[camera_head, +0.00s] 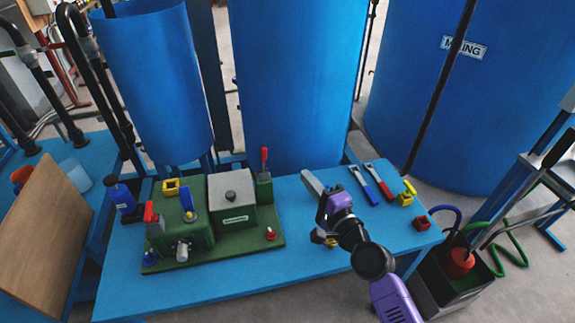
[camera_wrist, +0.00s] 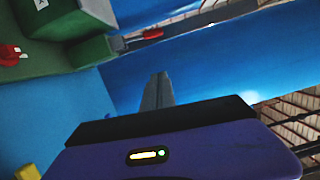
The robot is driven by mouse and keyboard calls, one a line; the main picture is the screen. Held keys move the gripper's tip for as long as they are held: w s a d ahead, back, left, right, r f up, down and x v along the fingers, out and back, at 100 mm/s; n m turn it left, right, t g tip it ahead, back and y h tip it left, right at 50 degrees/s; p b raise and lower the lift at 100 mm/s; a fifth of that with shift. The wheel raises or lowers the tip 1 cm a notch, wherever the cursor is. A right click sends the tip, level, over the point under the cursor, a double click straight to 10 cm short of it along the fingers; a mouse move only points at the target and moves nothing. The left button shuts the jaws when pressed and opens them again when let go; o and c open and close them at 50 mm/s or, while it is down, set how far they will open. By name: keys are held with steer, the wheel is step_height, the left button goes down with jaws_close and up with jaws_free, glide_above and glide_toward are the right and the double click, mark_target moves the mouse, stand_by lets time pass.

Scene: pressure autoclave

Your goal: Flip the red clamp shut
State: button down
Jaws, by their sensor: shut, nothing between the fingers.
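The green device (camera_head: 225,242) stands on the blue table. A red clamp handle (camera_head: 264,160) stands upright on a green block at its back right. Another red handle (camera_head: 150,212) stands at its left end. I cannot tell for certain which one is the task's clamp. In the wrist view, a red handle (camera_wrist: 152,33) shows at the top, beyond my fingers. My purple gripper (camera_head: 311,182) is shut and empty, to the right of the back-right clamp and apart from it. My grey fingers also show together in the wrist view (camera_wrist: 158,88).
Blue-handled pliers (camera_head: 364,186), red-handled pliers (camera_head: 381,184) and a yellow part (camera_head: 407,192) lie at the table's right. Large blue tanks (camera_head: 297,80) rise behind the table. The front table strip is clear.

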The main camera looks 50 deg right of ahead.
mark_target(264, 161)
steer(key=w+p, duration=0.4)
steer(key=w, duration=0.7)
steer(key=shift+r, duration=0.3)
steer(key=shift+w, duration=0.1)
steer(key=shift+w+r, duration=0.1)
